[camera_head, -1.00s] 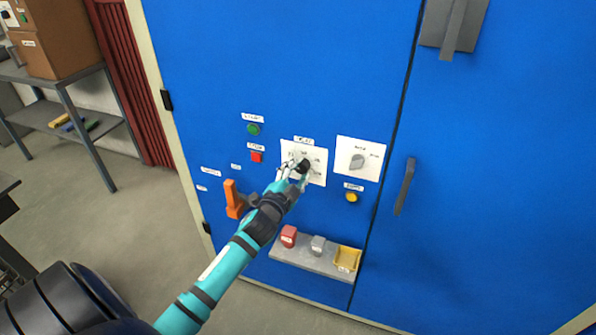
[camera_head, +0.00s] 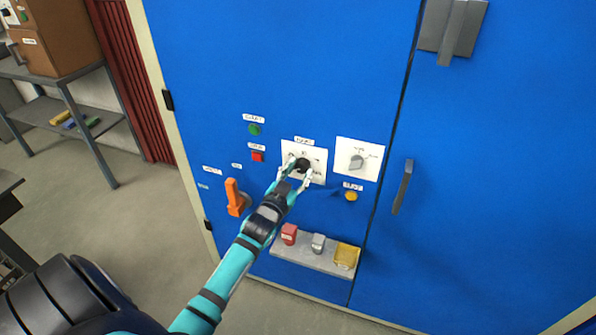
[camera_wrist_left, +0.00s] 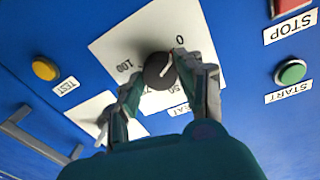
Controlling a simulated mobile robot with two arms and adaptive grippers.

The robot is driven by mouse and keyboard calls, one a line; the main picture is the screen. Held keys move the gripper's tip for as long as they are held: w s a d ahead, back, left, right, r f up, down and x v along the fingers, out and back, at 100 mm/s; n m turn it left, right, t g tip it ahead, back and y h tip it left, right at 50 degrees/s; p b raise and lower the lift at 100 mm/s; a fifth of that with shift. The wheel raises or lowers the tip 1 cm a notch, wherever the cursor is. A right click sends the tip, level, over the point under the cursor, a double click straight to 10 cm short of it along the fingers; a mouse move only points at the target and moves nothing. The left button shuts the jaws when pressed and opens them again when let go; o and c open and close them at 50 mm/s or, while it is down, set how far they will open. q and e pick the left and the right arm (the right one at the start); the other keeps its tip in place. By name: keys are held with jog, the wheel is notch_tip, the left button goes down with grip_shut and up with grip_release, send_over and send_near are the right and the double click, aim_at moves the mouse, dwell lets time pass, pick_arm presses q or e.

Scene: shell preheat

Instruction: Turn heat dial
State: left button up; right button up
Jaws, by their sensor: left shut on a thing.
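The heat dial is a round black knob (camera_head: 303,164) on a white scale plate (camera_head: 318,158) on the blue cabinet. The fingers hide part of the scale and label. My right gripper is not in view.
A grey selector knob (camera_head: 357,161) is just right of the dial. A green button (camera_head: 254,130), red button (camera_head: 257,156), yellow button (camera_head: 351,196) and orange lever (camera_head: 236,198) surround it. A shelf (camera_head: 300,256) with small blocks juts out below. A door handle (camera_head: 403,187) is further right.

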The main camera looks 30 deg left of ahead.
pick_arm(q)
jog(key=shift+f, duration=0.1)
dwell(0.4)
jog(key=o, duration=1.2)
jog(key=shift+c, duration=0.2)
jog(key=s+d, duration=0.2)
jog(key=s, duration=1)
